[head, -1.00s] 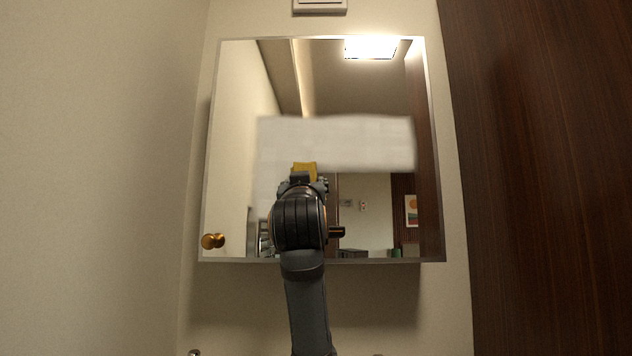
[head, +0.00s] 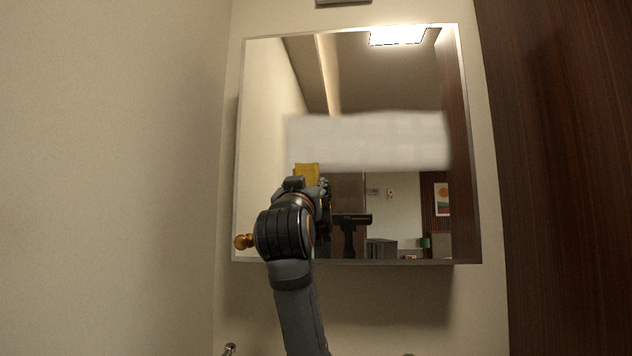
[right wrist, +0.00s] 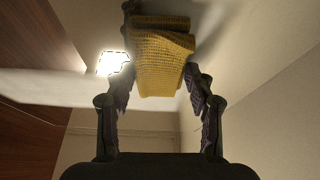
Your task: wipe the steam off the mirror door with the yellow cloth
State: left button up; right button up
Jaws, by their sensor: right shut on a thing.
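The mirror door (head: 375,90) is on the wall ahead, shut as far as I can see. A whitish, blurred band of steam (head: 390,140) crosses its middle; the glass above and at lower right reflects clearly. My right gripper (head: 308,184) is in front of the mirror's left part, just below the band's left end. It is shut on the yellow cloth (head: 306,170). In the right wrist view the ribbed, folded cloth (right wrist: 160,60) sits between the fingers (right wrist: 160,82), at or close to the glass. My arm hides the mirror's lower left. My left gripper is not in view.
A brass knob (head: 244,241) sticks out at the mirror's lower left corner. A plain wall (head: 115,160) stands close on the left, a dark wood panel (head: 550,160) on the right. A small metal fitting (head: 229,349) shows at the bottom edge.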

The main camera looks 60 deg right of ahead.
aim_at(287, 171)
jog(key=shift+w+a, duration=0.2)
jog(key=shift+w, duration=0.35)
jog(key=shift+w+a+r+p, duration=0.1)
jog(key=shift+w+a+p, duration=0.05)
jog(key=shift+w+p, duration=0.3)
jog(key=shift+w+a+p, duration=0.25)
jog(key=shift+w+p, duration=0.1)
jog(key=shift+w, duration=0.2)
jog(key=shift+w+a+p, duration=0.25)
jog(key=shift+w+p, duration=0.1)
jog(key=shift+w, duration=0.2)
notch_tip(287, 171, up, 2)
jog(key=shift+r+p, duration=0.15)
jog(key=shift+p, duration=0.95)
jog(key=b, duration=0.1)
jog(key=s, duration=0.1)
jog(key=s+d+b, duration=0.1)
jog(key=shift+f+b, duration=0.3)
jog(key=shift+s+d+r, duration=0.15)
jog(key=shift+s+r, duration=0.1)
jog(key=shift+s, duration=0.35)
